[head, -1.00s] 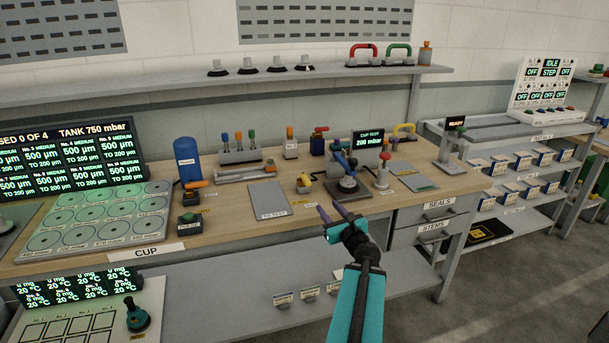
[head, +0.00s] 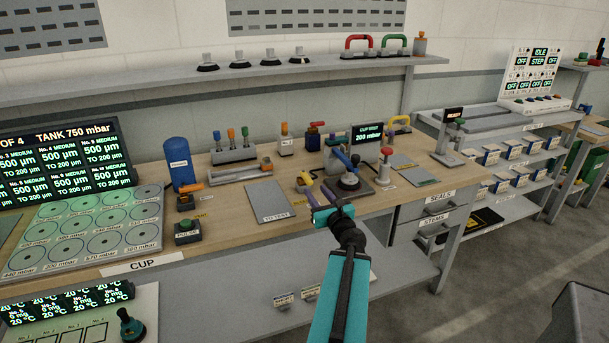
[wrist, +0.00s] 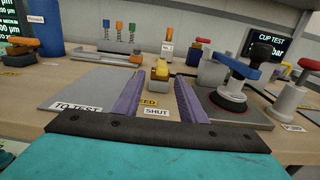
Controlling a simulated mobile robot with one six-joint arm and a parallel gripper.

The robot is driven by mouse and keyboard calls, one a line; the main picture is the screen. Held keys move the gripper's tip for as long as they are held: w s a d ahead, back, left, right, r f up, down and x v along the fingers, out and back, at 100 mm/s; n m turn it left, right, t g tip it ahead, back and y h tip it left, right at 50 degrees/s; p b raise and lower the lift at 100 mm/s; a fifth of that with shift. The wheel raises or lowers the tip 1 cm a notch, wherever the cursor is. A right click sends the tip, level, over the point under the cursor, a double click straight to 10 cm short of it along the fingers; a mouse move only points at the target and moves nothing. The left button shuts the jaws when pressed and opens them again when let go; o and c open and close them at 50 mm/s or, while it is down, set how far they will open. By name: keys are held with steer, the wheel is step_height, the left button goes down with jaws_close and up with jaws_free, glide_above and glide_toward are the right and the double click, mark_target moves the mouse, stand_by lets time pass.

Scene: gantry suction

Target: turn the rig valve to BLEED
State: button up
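In the head view the handle (head: 305,178) shows just beyond my fingertips. A SHUT label (wrist: 157,112) and a partly covered label ending in "EED" lie on the near side of the valve. My gripper (wrist: 160,80) is open, with one purple finger on each side of the valve in the picture. In the head view my gripper (head: 318,187) is over the front of the bench. Contact with the handle cannot be told.
Right of the valve stands a suction cup with a blue lever (wrist: 239,68), then a red-knobbed post (wrist: 293,95). A grey TO TEST plate (wrist: 90,90) lies to the left. A CUP TEST display (head: 367,134) stands behind.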

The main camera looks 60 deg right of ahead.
mark_target(304, 172)
steer(key=shift+d, duration=0.2)
steer(key=shift+w+d, duration=0.3)
steer(key=shift+b+x, duration=0.4)
steer(key=shift+x, duration=0.75)
steer(key=shift+p+x, duration=1)
steer(key=shift+x, duration=4.25)
